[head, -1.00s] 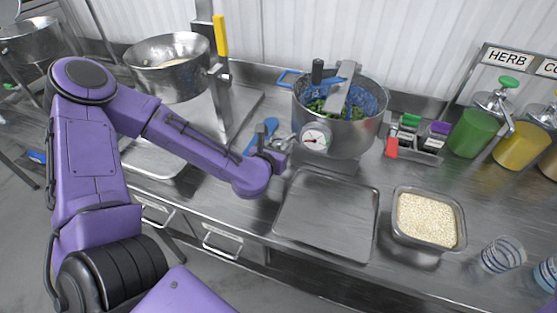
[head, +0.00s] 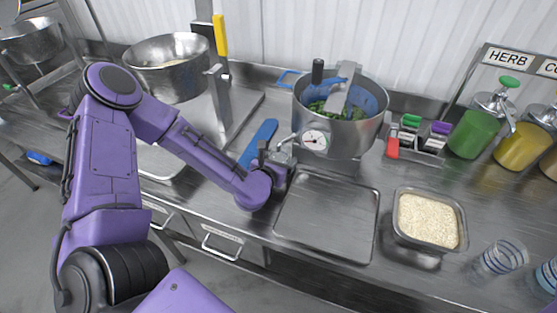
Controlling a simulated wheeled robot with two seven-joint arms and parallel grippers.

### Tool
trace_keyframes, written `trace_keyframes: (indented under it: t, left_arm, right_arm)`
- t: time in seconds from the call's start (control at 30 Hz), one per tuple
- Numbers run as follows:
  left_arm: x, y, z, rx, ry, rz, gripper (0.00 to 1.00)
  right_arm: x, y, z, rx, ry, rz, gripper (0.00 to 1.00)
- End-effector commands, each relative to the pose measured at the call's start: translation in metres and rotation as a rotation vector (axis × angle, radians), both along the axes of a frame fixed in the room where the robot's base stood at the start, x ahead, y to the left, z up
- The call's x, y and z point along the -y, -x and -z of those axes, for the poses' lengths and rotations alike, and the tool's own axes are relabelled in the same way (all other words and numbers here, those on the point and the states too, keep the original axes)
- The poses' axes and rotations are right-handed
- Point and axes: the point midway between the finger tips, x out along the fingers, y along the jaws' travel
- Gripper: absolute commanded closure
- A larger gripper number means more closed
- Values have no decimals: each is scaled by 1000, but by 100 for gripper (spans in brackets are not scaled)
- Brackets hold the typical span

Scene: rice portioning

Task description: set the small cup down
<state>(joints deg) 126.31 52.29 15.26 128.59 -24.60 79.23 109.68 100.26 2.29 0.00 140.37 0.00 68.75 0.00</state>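My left gripper (head: 280,157) is beside the front left of the steel pot (head: 345,135), above the left edge of the flat steel tray (head: 326,216). A small grey metal shape shows at its fingertips. I cannot tell whether this is the small cup or a fitting of the pot, nor whether the fingers are shut on it. Two clear cups with blue stripes stand at the right: one cup (head: 501,257) is whole in view, the other (head: 546,275) is cut by the picture's edge. My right gripper is not in view.
A steel pan of pale grain (head: 463,236) stands right of the tray. The pot has a dial (head: 315,140) and holds green leaves. A blue flat tool (head: 262,138) lies behind my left wrist. Green (head: 471,135) and yellow (head: 520,148) dispensers stand back right. The flat tray is bare.

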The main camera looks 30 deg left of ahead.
Motion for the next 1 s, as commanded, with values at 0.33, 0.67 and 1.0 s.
trace_keyframes:
  t: [0.33,0.67,1.0]
  left_arm:
    - [6,25,-14,2,5,-1,20]
    - [20,84,-48,-7,1,2,20]
    - [26,108,-51,-1,0,0,20]
  right_arm:
    - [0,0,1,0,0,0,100]
    - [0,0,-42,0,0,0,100]
    - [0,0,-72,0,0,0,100]
